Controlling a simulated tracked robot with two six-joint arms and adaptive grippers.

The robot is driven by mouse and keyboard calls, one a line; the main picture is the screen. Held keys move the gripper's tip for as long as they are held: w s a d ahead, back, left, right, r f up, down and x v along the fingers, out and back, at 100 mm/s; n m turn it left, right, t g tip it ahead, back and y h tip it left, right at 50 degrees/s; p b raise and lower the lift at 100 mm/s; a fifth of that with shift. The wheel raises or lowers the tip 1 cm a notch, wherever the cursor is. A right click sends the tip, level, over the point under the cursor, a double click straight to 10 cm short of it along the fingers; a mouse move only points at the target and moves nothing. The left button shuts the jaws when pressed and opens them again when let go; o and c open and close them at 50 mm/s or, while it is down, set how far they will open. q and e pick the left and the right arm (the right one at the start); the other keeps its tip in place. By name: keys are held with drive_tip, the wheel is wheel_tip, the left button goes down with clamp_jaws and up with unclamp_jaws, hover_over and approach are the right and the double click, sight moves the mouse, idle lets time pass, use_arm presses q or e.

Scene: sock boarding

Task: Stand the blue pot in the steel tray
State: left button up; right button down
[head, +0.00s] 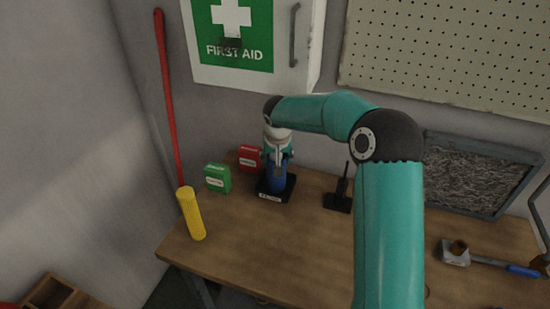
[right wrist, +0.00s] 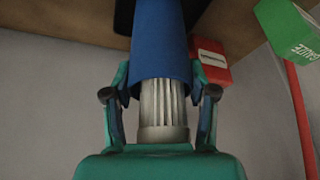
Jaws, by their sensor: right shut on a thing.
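The blue pot (head: 278,183) is upright at the back of the workbench, over a dark tray (head: 273,197) with a label on its front. I take this dark tray for the steel tray. The pot's base looks within the tray; I cannot tell whether it touches the floor of it. My right gripper (head: 277,156) reaches down and is shut on the pot's upper part. In the right wrist view, the fingers (right wrist: 160,75) flank the blue pot (right wrist: 161,42), and the tray (right wrist: 124,17) shows beyond it. A pale ribbed cylinder (right wrist: 163,105) sits between the fingers. My left gripper is not visible.
A green box (head: 217,178) and a red box (head: 250,157) stand left of the tray, near a yellow cylinder (head: 192,214). A black stand (head: 339,199) is on the right. A blue-handled tool (head: 490,259) lies farther right. The bench (head: 270,245) is clear in front.

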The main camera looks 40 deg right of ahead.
drive_tip(key=shift+c, duration=1.7)
unclamp_jaws()
drive_tip(key=shift+f, duration=0.1)
drive_tip(key=v, duration=1.2)
drive_tip(key=shift+w, duration=0.1)
